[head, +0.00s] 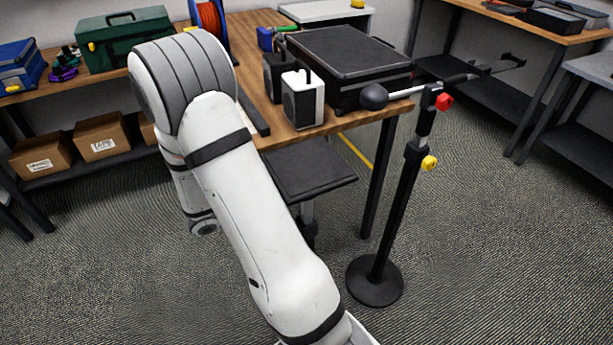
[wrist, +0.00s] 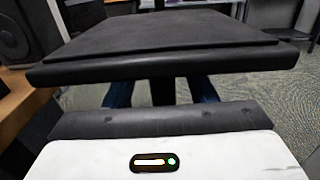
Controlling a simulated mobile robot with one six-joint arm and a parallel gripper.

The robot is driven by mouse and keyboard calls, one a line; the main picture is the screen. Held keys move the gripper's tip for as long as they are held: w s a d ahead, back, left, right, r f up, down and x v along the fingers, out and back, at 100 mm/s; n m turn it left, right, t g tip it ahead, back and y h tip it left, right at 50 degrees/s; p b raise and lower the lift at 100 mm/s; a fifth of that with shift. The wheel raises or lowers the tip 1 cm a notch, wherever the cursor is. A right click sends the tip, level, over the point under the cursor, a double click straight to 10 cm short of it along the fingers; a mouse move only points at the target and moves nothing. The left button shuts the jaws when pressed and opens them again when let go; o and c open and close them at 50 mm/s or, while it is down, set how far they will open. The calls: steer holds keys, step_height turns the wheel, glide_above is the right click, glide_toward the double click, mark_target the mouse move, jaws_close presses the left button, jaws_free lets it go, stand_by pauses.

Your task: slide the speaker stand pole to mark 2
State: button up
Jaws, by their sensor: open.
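The speaker stand shows in the head view as a small flat black top plate (head: 308,168), level and empty, in front of the wooden table. Its dark pole (head: 307,212) drops below the plate, and my arm hides the lower part. In the wrist view the plate (wrist: 165,45) fills the upper middle, and a short piece of the pole (wrist: 163,92) shows under it. My gripper (wrist: 162,93) is open, with dark blue fingers below the plate, one on each side of the pole. I cannot tell whether they touch it. No numbered marks are readable.
A black stand (head: 392,215) with red and yellow knobs, a round base and a boom stands right of the plate. The wooden table (head: 262,100) holds a white speaker (head: 302,100) and a large black case (head: 345,62). Carpet (head: 480,260) is free at right.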

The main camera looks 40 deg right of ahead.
mark_target(307, 179)
steer(key=shift+x, duration=2.05)
steer(key=shift+s, duration=0.1)
steer(key=shift+c, duration=0.3)
jaws_close()
